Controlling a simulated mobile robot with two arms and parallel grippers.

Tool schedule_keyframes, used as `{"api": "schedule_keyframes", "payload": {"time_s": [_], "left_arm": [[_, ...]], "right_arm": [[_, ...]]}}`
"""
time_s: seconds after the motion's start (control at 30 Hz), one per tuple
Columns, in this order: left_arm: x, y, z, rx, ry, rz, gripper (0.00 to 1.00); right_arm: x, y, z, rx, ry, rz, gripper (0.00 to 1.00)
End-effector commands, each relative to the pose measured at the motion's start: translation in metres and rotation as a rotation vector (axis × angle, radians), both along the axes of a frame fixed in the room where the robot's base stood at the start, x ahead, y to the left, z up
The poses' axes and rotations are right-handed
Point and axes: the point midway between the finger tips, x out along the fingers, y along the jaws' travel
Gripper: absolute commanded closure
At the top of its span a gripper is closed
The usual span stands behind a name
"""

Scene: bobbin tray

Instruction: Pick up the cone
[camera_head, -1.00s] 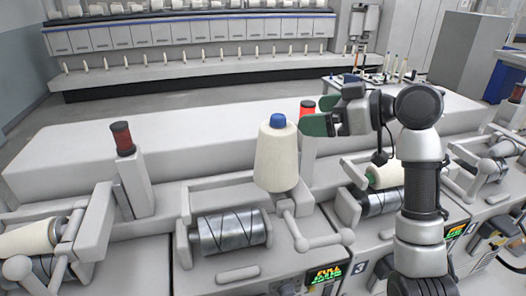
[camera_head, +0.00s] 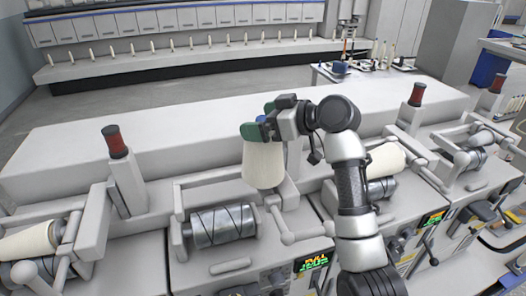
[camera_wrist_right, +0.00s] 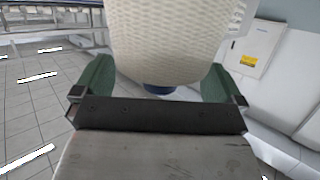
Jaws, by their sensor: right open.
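The green fingers of my right gripper (camera_wrist_right: 165,85) stand apart at both sides of the cone. Whether they touch it is unclear. My left gripper is not in view.
A metal roller (camera_head: 222,226) lies below and left of the cone. Red-topped posts (camera_head: 115,142) stand along the machine. Another cream cone (camera_head: 385,158) lies at the right, and one (camera_head: 28,240) at the left. A long white ledge (camera_head: 70,150) runs behind.

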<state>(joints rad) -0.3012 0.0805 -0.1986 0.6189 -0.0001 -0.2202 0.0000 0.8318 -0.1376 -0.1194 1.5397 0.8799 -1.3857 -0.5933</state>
Motion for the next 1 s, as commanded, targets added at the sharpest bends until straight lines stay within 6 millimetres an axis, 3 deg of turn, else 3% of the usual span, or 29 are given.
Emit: {"api": "schedule_keyframes", "payload": {"time_s": [0.07,0.5,0.83,1.0], "left_arm": [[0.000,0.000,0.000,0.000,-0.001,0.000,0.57],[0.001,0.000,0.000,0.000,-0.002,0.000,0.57],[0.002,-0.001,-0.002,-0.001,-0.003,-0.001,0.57],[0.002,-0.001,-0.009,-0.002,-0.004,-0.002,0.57]], "right_arm": [[0.000,0.000,0.000,0.000,0.000,0.000,0.03],[0.000,-0.001,0.000,0.001,0.000,0.000,0.70],[0.000,-0.001,0.005,0.002,-0.005,0.000,0.70],[0.000,-0.001,0.022,0.002,-0.009,0.000,0.70]]}}
